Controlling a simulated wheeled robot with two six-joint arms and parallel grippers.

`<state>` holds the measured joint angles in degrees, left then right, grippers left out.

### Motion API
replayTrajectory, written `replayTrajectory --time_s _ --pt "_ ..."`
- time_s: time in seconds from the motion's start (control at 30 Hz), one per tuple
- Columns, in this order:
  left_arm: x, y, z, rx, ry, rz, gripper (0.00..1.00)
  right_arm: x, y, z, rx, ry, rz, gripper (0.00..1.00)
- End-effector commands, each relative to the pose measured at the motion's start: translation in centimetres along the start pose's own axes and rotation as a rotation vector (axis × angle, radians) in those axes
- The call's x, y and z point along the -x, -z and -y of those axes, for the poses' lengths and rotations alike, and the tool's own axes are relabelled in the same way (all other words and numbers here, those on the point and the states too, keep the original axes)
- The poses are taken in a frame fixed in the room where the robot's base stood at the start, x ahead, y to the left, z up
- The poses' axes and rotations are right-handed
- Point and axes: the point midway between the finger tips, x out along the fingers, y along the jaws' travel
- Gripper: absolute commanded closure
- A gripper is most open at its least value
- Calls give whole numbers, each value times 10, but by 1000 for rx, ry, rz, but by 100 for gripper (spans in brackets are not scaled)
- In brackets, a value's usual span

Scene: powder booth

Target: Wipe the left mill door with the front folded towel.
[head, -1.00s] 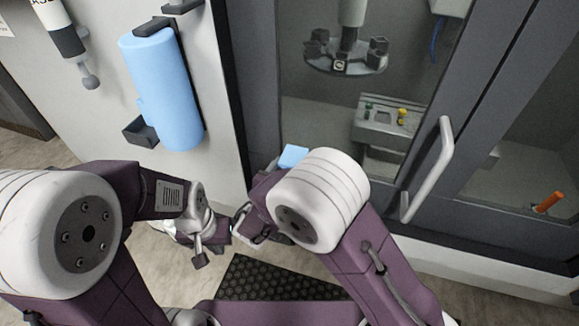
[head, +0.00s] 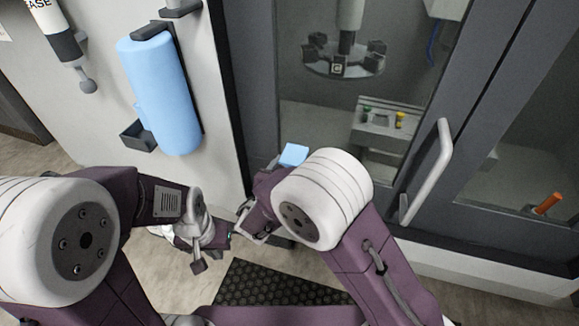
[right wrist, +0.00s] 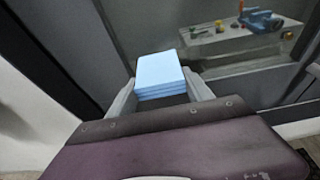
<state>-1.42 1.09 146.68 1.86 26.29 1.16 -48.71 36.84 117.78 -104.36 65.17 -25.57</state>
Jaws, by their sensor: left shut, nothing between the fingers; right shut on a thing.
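The folded towel (head: 293,155) is a small light-blue stack; it also shows in the right wrist view (right wrist: 160,75). My right gripper (right wrist: 164,92) is shut on it, with a finger on each side. The towel is in front of the lower left part of the left mill door (head: 262,85), a dark grey frame with a large window. I cannot tell whether it touches the door. My right arm hides part of the door's lower edge.
A pale bar handle (head: 430,170) sticks out from the doors, right of my right arm. A blue roll (head: 163,90) hangs on the white wall at left, beside a grease tube (head: 58,35). A black mat (head: 275,283) lies on the floor.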

Motion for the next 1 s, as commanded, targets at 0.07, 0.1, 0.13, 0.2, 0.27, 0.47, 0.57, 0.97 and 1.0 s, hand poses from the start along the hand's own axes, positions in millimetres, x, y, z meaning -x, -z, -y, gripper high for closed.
replayTrajectory --time_s 0.07,0.1,0.13,0.2,0.27,0.47,0.57,0.97,1.0 --pt "0 0 0 0 0 0 100 -2 0 0 0 1 0 73" --pt "0 0 0 0 0 0 100 -2 0 0 0 0 0 73" --pt "-1 0 0 0 0 0 100 -2 0 1 0 0 0 73" --pt "-4 0 0 0 0 0 100 -2 1 6 0 2 0 73" --pt "-8 -1 0 0 0 0 100 -1 2 13 -1 2 0 73" --pt "-16 -2 0 0 0 0 100 0 2 33 -2 1 0 73" --pt "-17 -2 0 0 0 0 100 1 1 37 -1 0 0 73" --pt "-30 -3 1 0 0 0 100 -2 2 64 -3 2 1 73" --pt "-31 -3 1 0 0 0 100 -2 1 68 -2 2 0 73"
